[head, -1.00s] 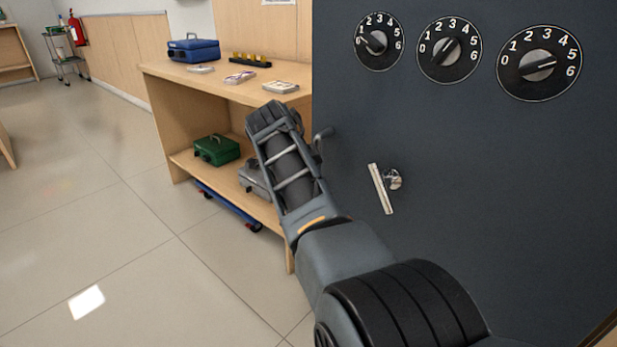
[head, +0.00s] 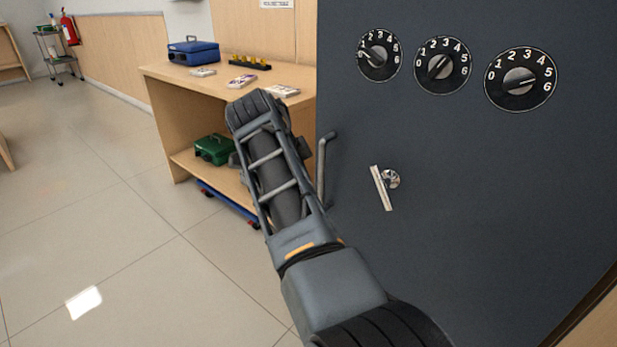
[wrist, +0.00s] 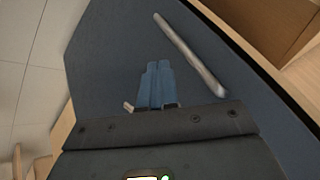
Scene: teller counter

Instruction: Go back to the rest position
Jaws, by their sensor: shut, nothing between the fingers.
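My gripper (wrist: 158,68) shows in the wrist view with its two blue fingers closed together and nothing between them. It points along the dark grey safe door (wrist: 105,55), apart from a long grey bar handle (wrist: 190,53). In the head view my arm reaches up in front of the counter, left of the safe door (head: 450,220), and its fingers are hidden. The grey bar handle (head: 322,170) stands at the door's left edge, just right of my arm.
The door carries three numbered dials, the middle one (head: 441,66) among them, and a small silver handle (head: 382,188). The wooden counter (head: 160,110) holds a blue cash box (head: 193,50); a green box (head: 213,149) is on its lower shelf. The tiled floor (head: 90,230) at left is clear.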

